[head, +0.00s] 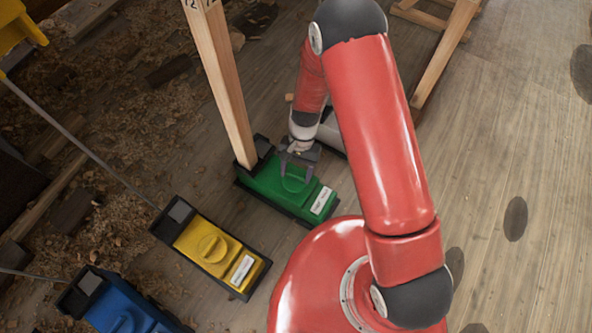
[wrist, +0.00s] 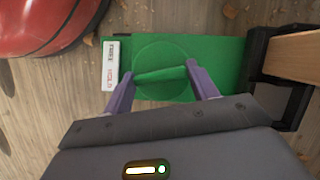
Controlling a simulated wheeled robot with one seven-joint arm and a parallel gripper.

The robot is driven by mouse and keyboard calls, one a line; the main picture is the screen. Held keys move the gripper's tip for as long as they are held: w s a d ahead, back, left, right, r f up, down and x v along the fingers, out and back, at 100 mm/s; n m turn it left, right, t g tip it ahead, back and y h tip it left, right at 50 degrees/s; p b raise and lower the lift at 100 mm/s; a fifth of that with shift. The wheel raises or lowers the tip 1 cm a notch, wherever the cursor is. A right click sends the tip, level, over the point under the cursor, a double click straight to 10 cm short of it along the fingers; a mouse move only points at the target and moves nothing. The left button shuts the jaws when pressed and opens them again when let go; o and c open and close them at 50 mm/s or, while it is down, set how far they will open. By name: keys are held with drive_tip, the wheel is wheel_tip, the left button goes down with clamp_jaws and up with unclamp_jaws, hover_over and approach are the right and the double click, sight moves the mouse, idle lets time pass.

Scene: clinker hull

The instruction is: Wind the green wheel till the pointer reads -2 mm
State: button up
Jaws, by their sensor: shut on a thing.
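The green wheel (wrist: 160,58) is a flat disc with a raised bar across it, on top of a green box (head: 262,184) on the floor. My gripper (wrist: 161,75) is over the wheel, its two purple fingers at the two ends of the bar, shut on it. In the head view my gripper (head: 297,158) comes down onto the wheel (head: 293,184) from above. A wooden post (head: 226,90) stands in a black socket at the box's far end. A white label (head: 321,200) is on the near end. I cannot see the pointer or read its scale.
A yellow box (head: 205,240) with its own knob and a blue box (head: 118,308) stand to the left, with thin rods running from them. Wood shavings (head: 120,150) litter the floor at left. The plank floor (head: 510,130) at right is mostly clear.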

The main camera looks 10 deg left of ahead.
drive_tip(key=m+y, duration=0.1)
drive_tip(key=m, duration=0.2)
drive_tip(key=m+t+y+b, duration=0.1)
drive_tip(key=m, duration=0.3)
drive_tip(key=shift+d+y, duration=0.2)
drive_tip(key=shift+y, duration=0.1)
drive_tip(key=m+t+b, duration=0.1)
drive_tip(key=m+b, duration=0.1)
drive_tip(key=m, duration=0.2)
drive_tip(key=shift+s+f+y+b, duration=0.1)
drive_tip(key=shift+s+y+b, duration=0.05)
drive_tip(key=shift+y+b, duration=0.25)
drive_tip(key=shift+d+m+t+b, duration=0.1)
drive_tip(key=shift+m+t+b, duration=0.5)
drive_tip(key=shift+m, duration=0.3)
drive_tip(key=o, duration=1)
drive_tip(key=p+v, duration=0.2)
drive_tip(key=v, duration=0.6)
drive_tip(key=shift+p, duration=0.4)
